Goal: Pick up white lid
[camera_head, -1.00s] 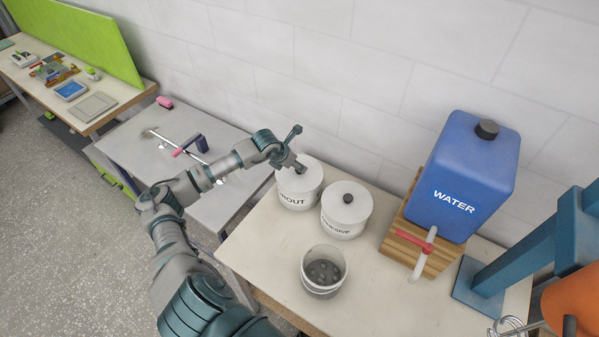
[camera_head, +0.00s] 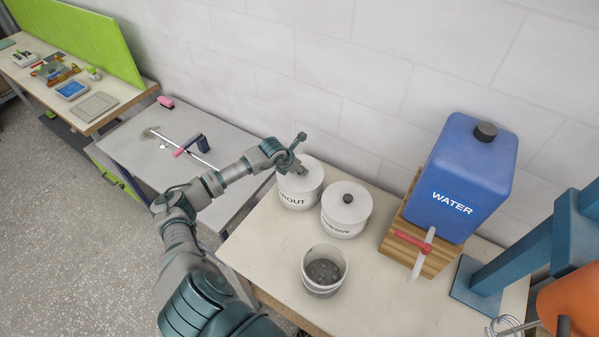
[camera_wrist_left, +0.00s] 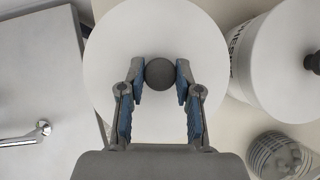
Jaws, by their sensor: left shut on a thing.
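The white lid (camera_head: 314,179) sits on the GROUT tub (camera_head: 298,199) near the wall. It fills the middle of the left wrist view (camera_wrist_left: 160,28), with a round dark grey knob (camera_wrist_left: 159,72) at its centre. My left gripper (camera_head: 299,170) is over the lid, pointing down. In the left wrist view its fingers (camera_wrist_left: 158,84) are shut on the knob, one on each side. The lid looks level on its tub; its lower edge is partly hidden by the gripper. My right gripper is not in view.
A second lidded white tub (camera_head: 345,212) stands close at the right. An open bucket (camera_head: 322,272) of grey contents is in front. A blue water tank (camera_head: 468,175) on a wooden stand is further right. The wall is close behind.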

